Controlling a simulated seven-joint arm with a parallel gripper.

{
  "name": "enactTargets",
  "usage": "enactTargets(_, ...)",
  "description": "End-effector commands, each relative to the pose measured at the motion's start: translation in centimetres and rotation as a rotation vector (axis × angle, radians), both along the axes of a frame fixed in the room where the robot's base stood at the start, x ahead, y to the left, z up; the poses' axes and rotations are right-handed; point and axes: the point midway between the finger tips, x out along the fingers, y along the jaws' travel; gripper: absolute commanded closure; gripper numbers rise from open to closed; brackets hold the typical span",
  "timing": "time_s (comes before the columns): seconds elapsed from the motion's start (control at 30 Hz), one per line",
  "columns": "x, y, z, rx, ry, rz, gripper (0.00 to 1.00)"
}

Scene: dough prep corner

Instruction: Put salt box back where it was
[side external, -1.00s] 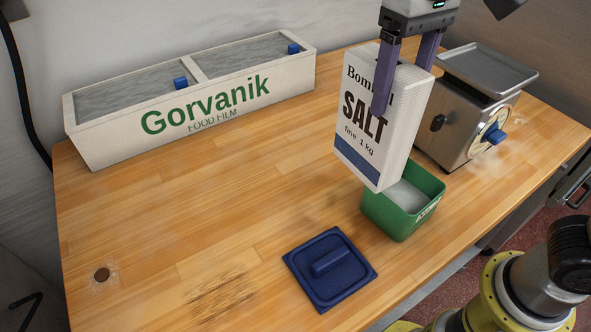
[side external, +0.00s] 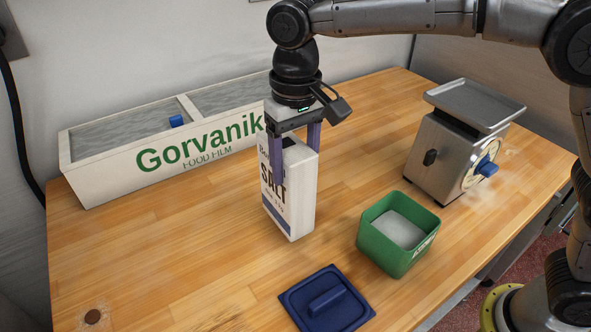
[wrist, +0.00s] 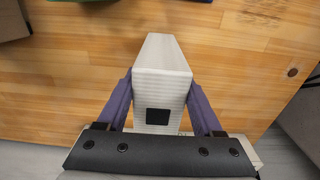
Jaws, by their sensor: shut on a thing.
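The salt box (side external: 300,199) is a tall white carton with black SALT lettering and a blue band near its bottom. My gripper (side external: 292,156) is shut on its upper part and holds it upright in front of the right part of the Gorvanik food film box. Its base is close to the wooden table; I cannot tell whether it touches. In the wrist view the salt box (wrist: 160,58) sits between the two purple fingers of my gripper (wrist: 160,84), with a dark square on its top end. The box hides the table under it.
The long Gorvanik box (side external: 110,175) stands along the wall. A green tub (side external: 384,256) with white contents is right of the salt box, and a blue lid (side external: 345,306) lies in front. A metal scale (side external: 440,160) stands at the right. The table's left middle (side external: 150,240) is clear.

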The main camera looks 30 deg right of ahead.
Motion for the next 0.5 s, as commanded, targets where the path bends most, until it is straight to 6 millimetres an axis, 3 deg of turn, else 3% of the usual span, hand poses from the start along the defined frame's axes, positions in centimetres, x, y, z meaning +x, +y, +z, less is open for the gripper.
enactTargets(0.17, -0.1, -0.1, -1.9, 0.0, -0.001, 0.0, 1.0)
enactTargets(0.5, -0.1, -0.1, -2.1, 0.0, -0.001, 0.0, 1.0)
